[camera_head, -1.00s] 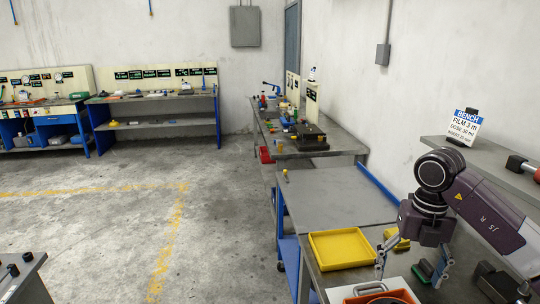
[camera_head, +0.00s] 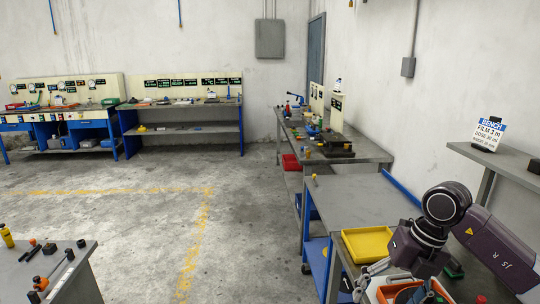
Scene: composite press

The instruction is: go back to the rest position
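My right arm reaches in from the lower right, over the near end of the grey workbench (camera_head: 352,205). My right gripper (camera_head: 396,291) points down above an orange-rimmed container (camera_head: 388,293) at the bottom edge. Its fingers look spread, with nothing seen held between them. The lower fingers are partly cut off by the frame. A yellow tray (camera_head: 366,243) lies on the bench just beyond the gripper. My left gripper is not in view.
A grey table (camera_head: 85,270) with a yellow bottle (camera_head: 7,236) and small black tools stands at lower left. A shelf with a bench sign (camera_head: 488,134) is at right. Open floor (camera_head: 140,225) lies between. Cluttered benches stand at the back.

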